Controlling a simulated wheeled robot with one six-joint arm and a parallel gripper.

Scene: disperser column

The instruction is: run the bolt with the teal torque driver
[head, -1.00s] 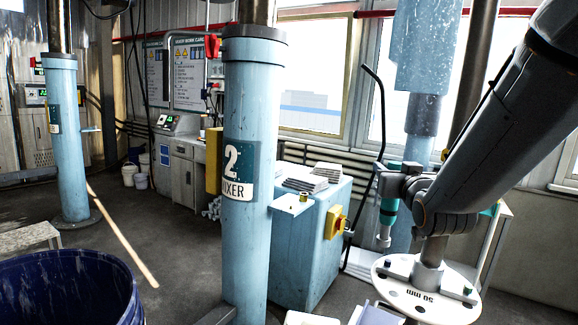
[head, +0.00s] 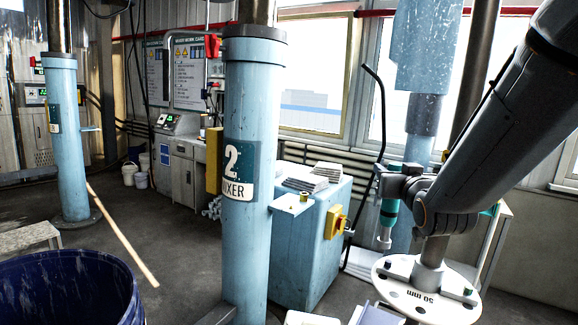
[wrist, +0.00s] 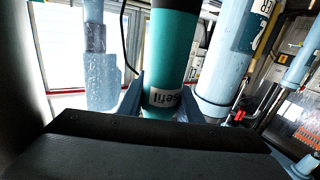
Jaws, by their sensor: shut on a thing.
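The teal torque driver (head: 389,212) hangs upright in my gripper (head: 388,185), with its grey tip pointing down. In the wrist view, its teal body (wrist: 172,60) stands between my two fingers (wrist: 160,102), which are shut on it. A white round plate (head: 408,293) marked "50 MM" lies below the driver. A small dark and green bolt head (head: 388,263) stands on the plate's back left, just under the driver tip. A small gap seems to show between them, but I cannot tell whether they line up in depth. A similar head (head: 468,292) is at the plate's right.
A blue column (head: 247,120) labelled "2 MIXER" stands left of the plate. A blue cabinet (head: 305,240) with papers and a yellow switch box is behind it. A dark blue drum (head: 75,290) is at the lower left. Open floor lies between drum and column.

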